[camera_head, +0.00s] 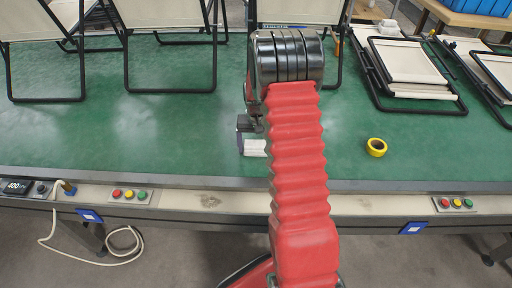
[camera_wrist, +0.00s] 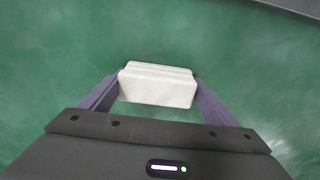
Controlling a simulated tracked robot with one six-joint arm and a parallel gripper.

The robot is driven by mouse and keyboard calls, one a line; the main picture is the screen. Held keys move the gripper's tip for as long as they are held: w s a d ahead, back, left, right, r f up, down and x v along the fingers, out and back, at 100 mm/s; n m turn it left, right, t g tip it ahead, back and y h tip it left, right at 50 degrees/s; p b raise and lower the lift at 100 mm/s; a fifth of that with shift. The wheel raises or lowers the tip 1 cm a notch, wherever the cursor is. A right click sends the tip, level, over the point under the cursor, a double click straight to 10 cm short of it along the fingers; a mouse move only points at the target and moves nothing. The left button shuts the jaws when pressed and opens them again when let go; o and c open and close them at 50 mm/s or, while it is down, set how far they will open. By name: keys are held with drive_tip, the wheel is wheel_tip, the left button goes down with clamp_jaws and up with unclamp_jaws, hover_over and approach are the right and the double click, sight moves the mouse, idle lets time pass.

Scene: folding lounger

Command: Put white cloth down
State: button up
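The white cloth (camera_wrist: 158,85) is a folded, block-shaped bundle between the two fingers of my gripper (camera_wrist: 158,82) in the wrist view. The fingertips touch its left and right ends. In the head view the cloth (camera_head: 255,148) shows as a small white piece low over the green table, left of my red arm. My gripper (camera_head: 248,130) is partly hidden there behind the arm. I cannot tell whether the cloth touches the table surface.
The green table (camera_head: 150,130) is clear around the cloth. A yellow tape roll (camera_head: 376,147) lies to the right. Folding loungers (camera_head: 165,50) stand along the back, and folded ones (camera_head: 410,65) lie at the right. Button panels (camera_head: 130,196) line the front edge.

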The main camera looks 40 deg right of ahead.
sight(257, 143)
drive_tip(key=shift+o, duration=0.3)
drive_tip(key=shift+s+d+f, duration=0.2)
drive_tip(key=shift+s+f, duration=0.15)
drive_tip(key=r, duration=1.1)
drive_tip(key=shift+w+a+r, duration=0.1)
drive_tip(key=shift+w+r, duration=0.15)
drive_tip(key=shift+r, duration=0.7)
